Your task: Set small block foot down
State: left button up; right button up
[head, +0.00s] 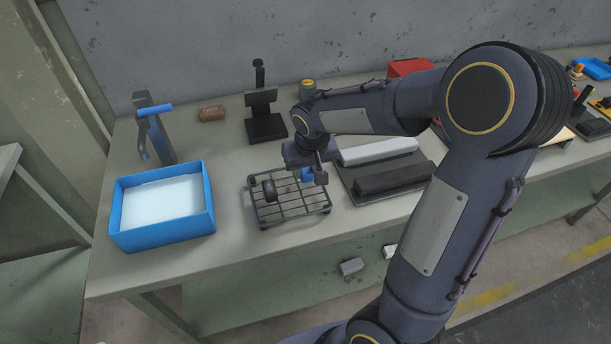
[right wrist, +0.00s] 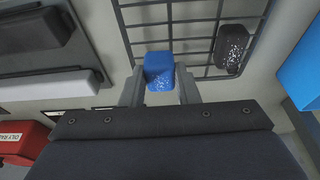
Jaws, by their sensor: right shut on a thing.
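My right gripper (head: 308,174) hangs over the right part of a dark wire rack (head: 292,209) on the bench. It is shut on a small blue block (right wrist: 159,66), gripped between the two fingers in the right wrist view. The blue block also shows in the head view (head: 306,175), partly hidden by the gripper. A dark speckled block (right wrist: 232,49) rests on the rack (right wrist: 190,30), apart from the blue one. My left gripper is out of view.
A blue bin (head: 163,238) with pale contents stands left of the rack. A dark tray (head: 350,188) with light grey and black bars lies right. A black stand (head: 264,117), a brown block (head: 211,113) and a blue-handled tool (head: 157,130) stand behind.

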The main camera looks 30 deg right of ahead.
aim_at(307, 172)
jog(key=shift+s+x, duration=0.15)
jog(key=shift+x, duration=0.75)
jog(key=shift+s+x, duration=0.1)
jog(key=shift+x, duration=0.8)
jog(key=shift+a+f, duration=0.1)
jog(key=shift+f+b, duration=0.2)
jog(key=shift+b, duration=0.1)
jog(key=o, duration=1)
jog(key=shift+r, duration=0.1)
jog(key=shift+c, duration=0.2)
jog(key=shift+r, duration=0.1)
